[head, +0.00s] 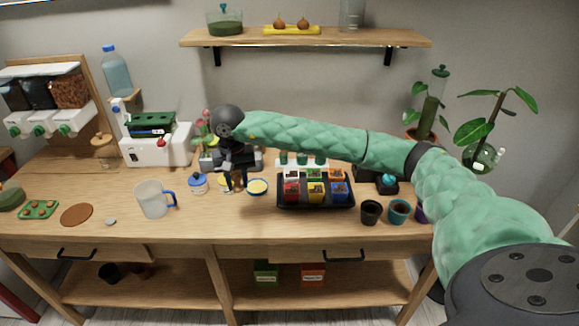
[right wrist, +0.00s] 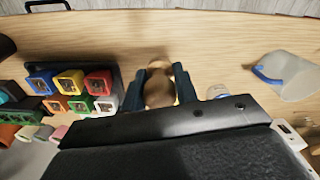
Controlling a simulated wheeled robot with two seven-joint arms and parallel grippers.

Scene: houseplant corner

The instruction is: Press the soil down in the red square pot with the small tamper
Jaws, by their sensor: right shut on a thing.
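The red square pot (head: 291,193) is the front left pot in a black tray (head: 316,206). It also shows in the right wrist view (right wrist: 98,83), with dark soil in it. My right gripper (head: 235,190) points down over the table, left of the tray. In the right wrist view its two dark fingers (right wrist: 159,92) are shut on a brown wooden piece, which I take to be the small tamper (right wrist: 158,91). Its lower end is hidden, so I cannot tell whether it touches the table. My left gripper is not in view.
Other square pots, including yellow (head: 316,194) and blue (head: 339,192), share the tray. A small yellow-filled dish (head: 257,187) lies between gripper and tray. The table front is clear.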

